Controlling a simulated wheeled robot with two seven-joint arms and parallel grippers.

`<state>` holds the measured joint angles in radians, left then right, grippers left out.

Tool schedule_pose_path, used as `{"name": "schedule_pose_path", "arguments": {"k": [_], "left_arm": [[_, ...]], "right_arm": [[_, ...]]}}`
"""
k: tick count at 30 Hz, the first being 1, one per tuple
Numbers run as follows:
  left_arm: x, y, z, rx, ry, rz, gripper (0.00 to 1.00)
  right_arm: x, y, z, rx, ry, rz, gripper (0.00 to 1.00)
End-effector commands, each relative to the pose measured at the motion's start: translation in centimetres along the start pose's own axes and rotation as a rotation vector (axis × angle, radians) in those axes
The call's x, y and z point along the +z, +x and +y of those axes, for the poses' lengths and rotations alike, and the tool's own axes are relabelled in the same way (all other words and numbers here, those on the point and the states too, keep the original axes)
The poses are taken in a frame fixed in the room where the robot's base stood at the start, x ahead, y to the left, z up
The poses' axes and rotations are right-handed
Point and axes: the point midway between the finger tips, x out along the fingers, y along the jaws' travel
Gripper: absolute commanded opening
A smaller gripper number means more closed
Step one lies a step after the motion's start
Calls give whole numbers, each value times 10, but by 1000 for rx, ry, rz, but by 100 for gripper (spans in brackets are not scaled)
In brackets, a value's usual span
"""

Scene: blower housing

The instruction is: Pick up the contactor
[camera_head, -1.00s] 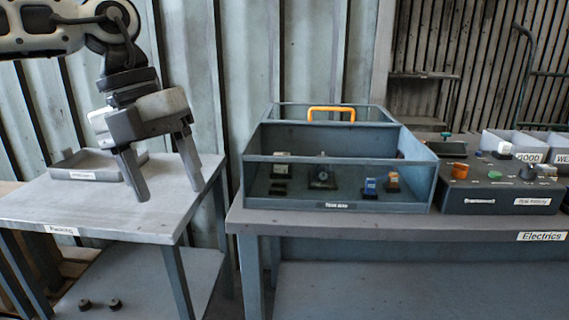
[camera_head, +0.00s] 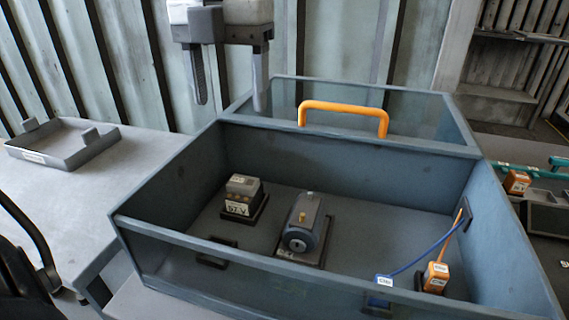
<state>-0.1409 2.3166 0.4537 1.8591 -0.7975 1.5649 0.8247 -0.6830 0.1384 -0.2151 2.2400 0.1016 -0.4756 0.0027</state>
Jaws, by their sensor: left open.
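A boxy part with a pale top, a dark base and a label reading about "57-V" (camera_head: 241,197) stands upright at the left inside the blue-grey bin (camera_head: 175,186). It looks most like the contactor, but I cannot be sure. A grey-blue rounded part with a dark round front (camera_head: 302,226) stands to its right on a dark plate. My left gripper (camera_head: 231,105) is open and empty, fingers pointing down. It appears behind and above the boxy part, near the bin's back left, touching nothing I can see. My right gripper is not in view.
An orange handle (camera_head: 343,107) rises at the bin's back. Blue (camera_head: 379,292) and orange (camera_head: 435,277) plugs with cables sit at the bin's right. A dark empty holder (camera_head: 217,253) lies at the front left. A grey tray (camera_head: 62,146) sits on the left table.

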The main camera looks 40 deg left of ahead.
Motion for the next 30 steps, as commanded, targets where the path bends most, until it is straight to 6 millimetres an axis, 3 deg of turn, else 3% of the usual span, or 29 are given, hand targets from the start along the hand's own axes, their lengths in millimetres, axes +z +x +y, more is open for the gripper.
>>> {"name": "schedule_pose_path", "arguments": {"k": [5, 15, 25, 30], "left_arm": [[0, 15, 0, 1, 3, 3, 67], [-1, 86, 0, -1, 2, 5, 67], [0, 114, -1, -1, 0, 3, 67], [3, 141, -4, 0, 1, 6, 67]], "right_arm": [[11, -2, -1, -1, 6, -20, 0], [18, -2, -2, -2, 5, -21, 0], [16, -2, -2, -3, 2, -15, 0], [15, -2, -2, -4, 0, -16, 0]]}}
